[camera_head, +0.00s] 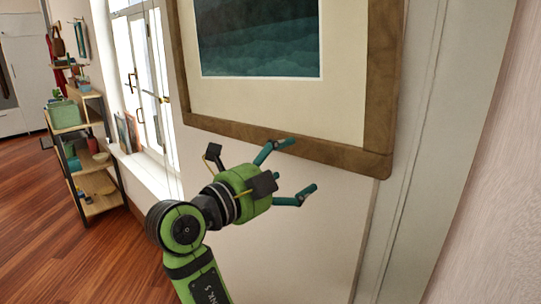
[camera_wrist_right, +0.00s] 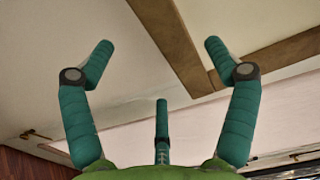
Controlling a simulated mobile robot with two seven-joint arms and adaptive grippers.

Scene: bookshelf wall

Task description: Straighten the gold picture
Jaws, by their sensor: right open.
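A large picture with a brown wooden frame (camera_head: 290,145), a cream mat and a dark teal seascape hangs on the wall at top centre in the head view. Its lower edge slopes down to the right there, and its top is cut off. My right gripper (camera_head: 301,166) is open and empty just below this lower edge. The upper finger overlaps the frame in the picture; I cannot tell if it touches. In the right wrist view the open fingers (camera_wrist_right: 158,45) spread wide, and a frame corner (camera_wrist_right: 207,82) shows between and behind them. My left gripper is not in view.
A window (camera_head: 143,85) with a white sill (camera_head: 147,172) is left of the picture. A shelf unit (camera_head: 97,180) with a green box (camera_head: 65,114) stands further left on the wooden floor (camera_head: 40,230). A pale vertical trim (camera_head: 410,180) runs right of the picture.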

